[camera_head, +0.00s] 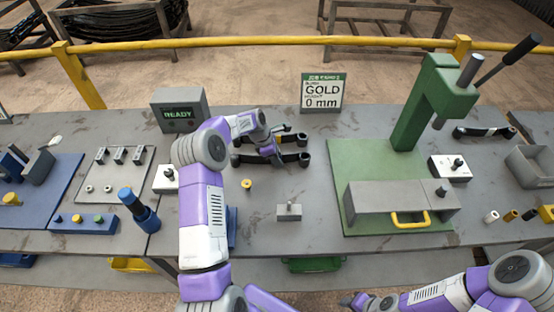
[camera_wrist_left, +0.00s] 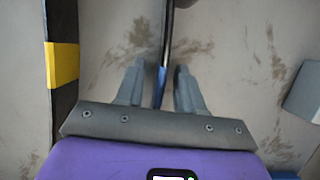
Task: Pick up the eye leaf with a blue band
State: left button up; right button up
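The eye leaf with a blue band shows in the left wrist view as a thin dark strip with a blue part (camera_wrist_left: 161,85). In the head view two dark leaves with ringed ends (camera_head: 290,158) lie on the grey bench, partly hidden by my left arm. My left gripper (camera_head: 272,150) is down among them. In the left wrist view its fingers (camera_wrist_left: 158,85) are open, one on each side of the blue band, with small gaps visible. A leaf with a yellow band (camera_wrist_left: 62,65) lies to the left.
A green press (camera_head: 385,160) with a grey block and yellow handle stands to the right. A READY box (camera_head: 179,111) and a GOLD 0 mm sign (camera_head: 323,93) stand at the back. A small grey block with a pin (camera_head: 288,211) is in front. Another dark leaf (camera_head: 484,132) lies far right.

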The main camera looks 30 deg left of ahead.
pick_arm(q)
jog(key=shift+c, duration=0.4)
grip_shut()
jog(key=shift+w+r, duration=0.1)
jog(key=shift+r, duration=0.1)
